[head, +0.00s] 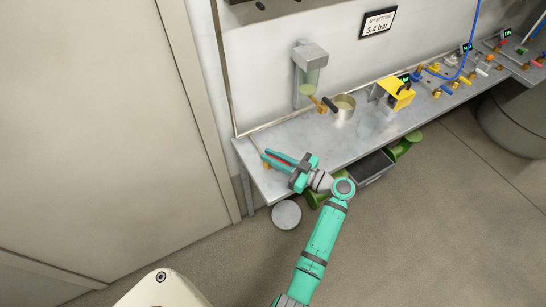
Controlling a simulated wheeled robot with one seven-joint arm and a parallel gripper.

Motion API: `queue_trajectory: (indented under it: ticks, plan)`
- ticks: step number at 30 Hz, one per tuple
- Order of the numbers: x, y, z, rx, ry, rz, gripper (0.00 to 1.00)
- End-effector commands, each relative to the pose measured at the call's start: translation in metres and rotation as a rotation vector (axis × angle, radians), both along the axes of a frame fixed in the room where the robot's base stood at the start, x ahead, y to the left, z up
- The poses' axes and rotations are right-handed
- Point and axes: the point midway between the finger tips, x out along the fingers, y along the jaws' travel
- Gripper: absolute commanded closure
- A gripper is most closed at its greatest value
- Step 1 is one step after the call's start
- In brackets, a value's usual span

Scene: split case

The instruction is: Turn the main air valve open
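My gripper (265,155) is over the left end of the grey bench, its two teal fingers pointing left. A thin red strip (279,161), which looks like a valve lever, shows between or just beneath the fingers. A small brass fitting (267,166) sits at the bench's left end, right by the fingertips; it may be the main air valve's body. The fingers hide most of the valve. Whether they touch or grip the red lever, I cannot tell.
The bench (300,135) runs along the wall to the right. A sign (378,22) reads "AIR SETTING 3.4 bar". A round stool (287,214) stands below my gripper.

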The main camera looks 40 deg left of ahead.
Motion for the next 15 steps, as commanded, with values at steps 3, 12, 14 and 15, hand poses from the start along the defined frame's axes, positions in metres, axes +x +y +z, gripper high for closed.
queue_trajectory:
  ticks: [3,12,14,15]
  plan:
    - [-0.001,0.001,0.0,0.0,0.0,0.002,0.69]
    - [0.001,-0.002,0.0,0.0,0.0,-0.002,0.69]
    - [0.002,-0.006,0.0,0.0,0.0,-0.003,0.69]
    - [0.003,-0.01,0.0,0.0,0.0,-0.004,0.69]
